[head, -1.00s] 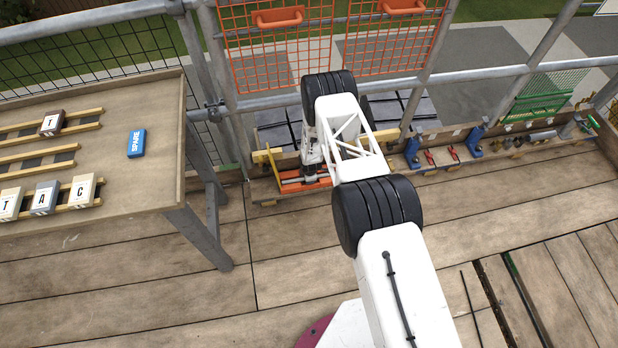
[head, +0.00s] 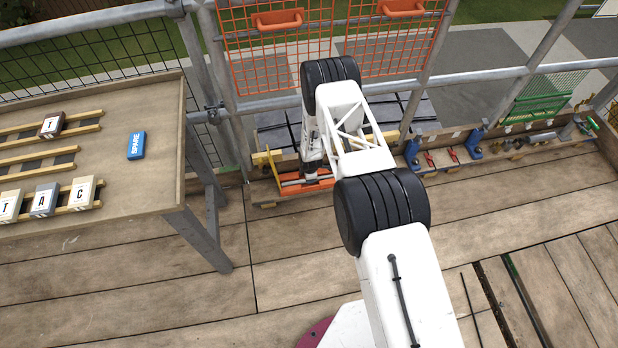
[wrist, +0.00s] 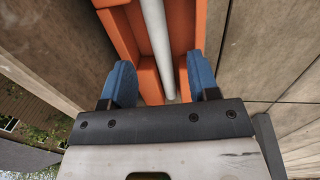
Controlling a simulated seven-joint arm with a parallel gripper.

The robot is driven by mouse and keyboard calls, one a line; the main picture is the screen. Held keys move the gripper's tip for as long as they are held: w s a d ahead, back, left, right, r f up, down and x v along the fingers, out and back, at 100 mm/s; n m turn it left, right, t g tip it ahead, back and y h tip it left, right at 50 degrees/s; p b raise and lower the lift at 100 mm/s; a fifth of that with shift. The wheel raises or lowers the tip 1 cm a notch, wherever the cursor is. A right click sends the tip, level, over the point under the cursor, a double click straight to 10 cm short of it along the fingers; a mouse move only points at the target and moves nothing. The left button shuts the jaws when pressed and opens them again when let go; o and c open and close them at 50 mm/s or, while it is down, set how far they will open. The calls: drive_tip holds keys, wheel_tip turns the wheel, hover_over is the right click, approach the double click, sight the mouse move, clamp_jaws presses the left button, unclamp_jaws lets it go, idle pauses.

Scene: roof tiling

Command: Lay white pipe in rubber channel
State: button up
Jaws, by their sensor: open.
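A white pipe (wrist: 158,40) lies lengthwise in an orange trough (wrist: 122,28) in the wrist view. The orange trough also shows in the head view (head: 286,191), low by the railing behind my arm. My gripper (wrist: 161,74) is open, with its blue fingers apart on either side of the pipe's near end. The pipe is between the fingers but not gripped. I cannot tell how high the fingertips are above the trough. In the head view my arm partly covers the trough. I cannot clearly identify the rubber channel.
A wooden table (head: 150,185) with lettered blocks and a blue SPARE block (head: 136,146) stands at left. Blue clamps (head: 412,152) and tools line the edge at right. A dark slot (head: 500,290) runs through the deck at lower right. Much of the deck is clear.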

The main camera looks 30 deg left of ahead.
drive_tip(key=shift+s+d+r, duration=0.15)
drive_tip(key=shift+r, duration=1.25)
